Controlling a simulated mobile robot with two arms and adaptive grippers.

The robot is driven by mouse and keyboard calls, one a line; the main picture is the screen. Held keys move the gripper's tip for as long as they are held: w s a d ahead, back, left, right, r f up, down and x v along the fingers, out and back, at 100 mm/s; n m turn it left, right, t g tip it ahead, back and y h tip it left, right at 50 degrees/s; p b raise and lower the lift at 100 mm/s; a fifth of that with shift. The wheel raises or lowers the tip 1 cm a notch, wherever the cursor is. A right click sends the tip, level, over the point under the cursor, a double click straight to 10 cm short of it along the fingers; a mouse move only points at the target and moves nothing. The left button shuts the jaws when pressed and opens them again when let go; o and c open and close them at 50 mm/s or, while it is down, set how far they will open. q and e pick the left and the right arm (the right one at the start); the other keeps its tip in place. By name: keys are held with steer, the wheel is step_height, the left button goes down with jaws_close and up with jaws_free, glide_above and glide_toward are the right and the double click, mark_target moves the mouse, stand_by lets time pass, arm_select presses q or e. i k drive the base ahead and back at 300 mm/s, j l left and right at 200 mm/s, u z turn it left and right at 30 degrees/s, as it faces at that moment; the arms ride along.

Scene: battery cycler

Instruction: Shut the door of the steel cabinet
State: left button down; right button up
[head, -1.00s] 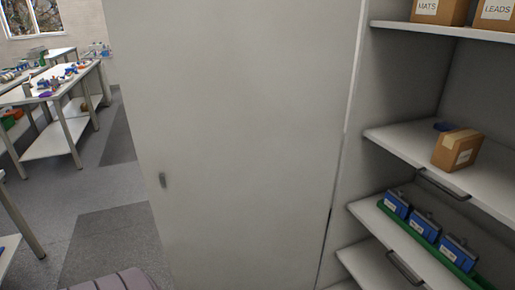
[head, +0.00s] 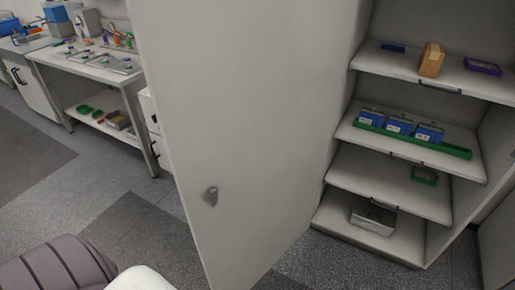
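The steel cabinet (head: 444,221) stands at the right in the head view, with its shelves open to view. Its pale grey door (head: 250,120) is swung open and fills the middle of the view, hinged along the cabinet's left side. Neither of my grippers shows in the head view, so I cannot see whether either touches the door.
The shelves hold a cardboard box (head: 431,60), a green tray (head: 455,150) with blue units, and a metal box (head: 373,217). A workbench (head: 85,68) with tools stands at the back left. Grey floor (head: 130,225) is clear left of the door.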

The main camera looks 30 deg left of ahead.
mark_target(244, 94)
steer(key=j+z, duration=0.1)
steer(key=j, duration=0.35)
steer(key=j+z, duration=0.15)
steer(key=j, duration=0.3)
steer(key=k+j+z, duration=0.1)
steer(key=j, duration=0.35)
steer(key=k+j+z, duration=0.1)
steer(key=j, duration=0.3)
steer(key=k+j+z, duration=0.15)
steer(key=j, duration=0.3)
steer(key=k+j+z, duration=0.1)
steer(key=j, duration=0.3)
steer(key=k+j+z, duration=0.1)
steer(key=j, duration=0.35)
